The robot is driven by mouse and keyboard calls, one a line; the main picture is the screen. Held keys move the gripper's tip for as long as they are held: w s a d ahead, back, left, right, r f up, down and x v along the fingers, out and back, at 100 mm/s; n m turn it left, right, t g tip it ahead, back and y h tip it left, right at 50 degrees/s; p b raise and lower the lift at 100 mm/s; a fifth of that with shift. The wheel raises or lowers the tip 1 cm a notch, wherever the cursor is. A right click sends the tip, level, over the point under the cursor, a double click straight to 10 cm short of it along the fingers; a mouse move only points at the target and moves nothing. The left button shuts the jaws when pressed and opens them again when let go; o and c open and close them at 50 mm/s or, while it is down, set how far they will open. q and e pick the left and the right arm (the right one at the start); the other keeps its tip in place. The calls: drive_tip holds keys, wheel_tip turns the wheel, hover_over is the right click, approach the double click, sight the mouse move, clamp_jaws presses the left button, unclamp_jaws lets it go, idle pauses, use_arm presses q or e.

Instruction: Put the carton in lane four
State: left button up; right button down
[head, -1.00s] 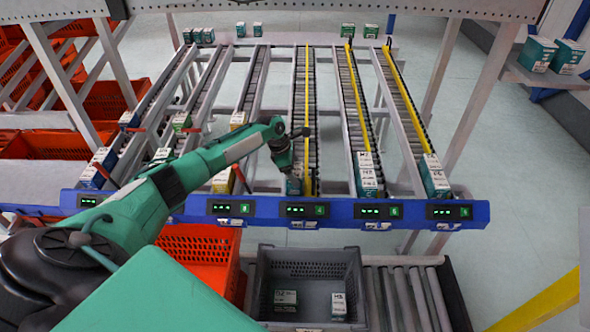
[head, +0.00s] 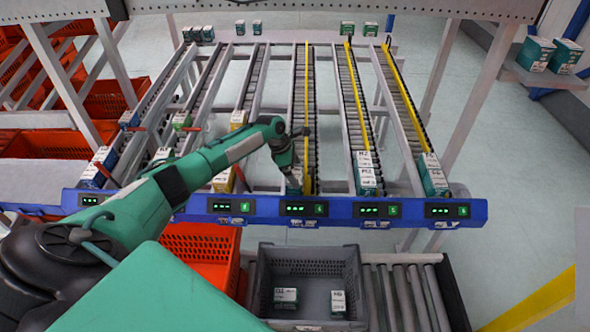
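Lane four (head: 304,100) is the roller lane with a yellow divider behind the display (head: 307,209) that shows a 4. My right gripper is not in view.
A grey tote (head: 310,258) with two small cartons stands on the front roller conveyor (head: 405,295). An orange tote (head: 205,247) is left of it. Neighbouring lanes hold cartons (head: 366,175) and (head: 432,178) at their front ends. The blue rail (head: 265,212) edges the lanes.

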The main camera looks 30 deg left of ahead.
use_arm(q)
drive_tip(key=shift+s+a+r, duration=0.1)
drive_tip(key=shift+r, duration=0.2)
drive_tip(key=b+v, duration=0.2)
drive_tip(key=v, duration=1.1)
drive_tip(key=shift+r, duration=0.1)
